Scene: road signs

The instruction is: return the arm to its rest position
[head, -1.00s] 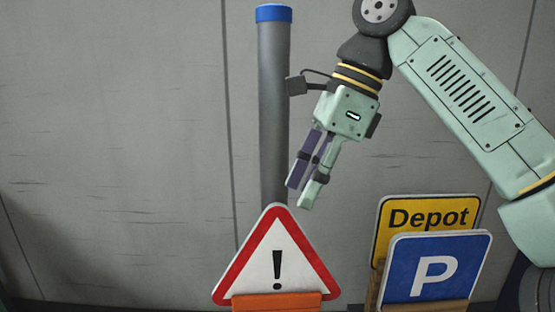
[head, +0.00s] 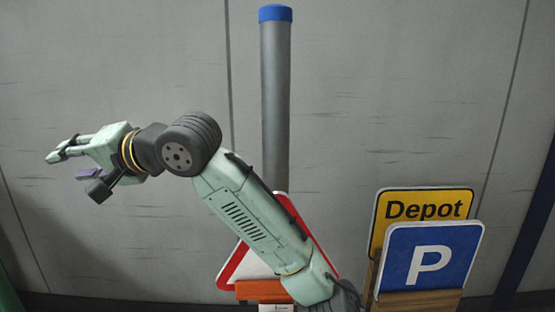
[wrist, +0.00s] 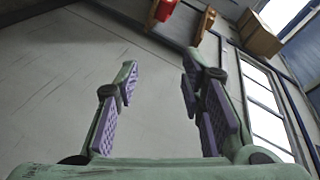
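My gripper (head: 68,160) is at the left of the head view, pointing left in front of the grey wall. In the wrist view my gripper (wrist: 160,85) shows its two purple-padded fingers well apart, with nothing between them. My arm crosses in front of the red-and-white warning triangle sign (head: 243,266) and hides its middle. The triangle stands in an orange holder (head: 252,291) at the foot of a grey post (head: 275,110) with a blue cap.
A yellow Depot sign (head: 420,209) and a blue P sign (head: 430,262) stand in a wooden rack (head: 420,302) at the lower right. The wrist view shows a brown box (wrist: 260,36) and bright windows (wrist: 262,105) at the right. The wall area at upper left is clear.

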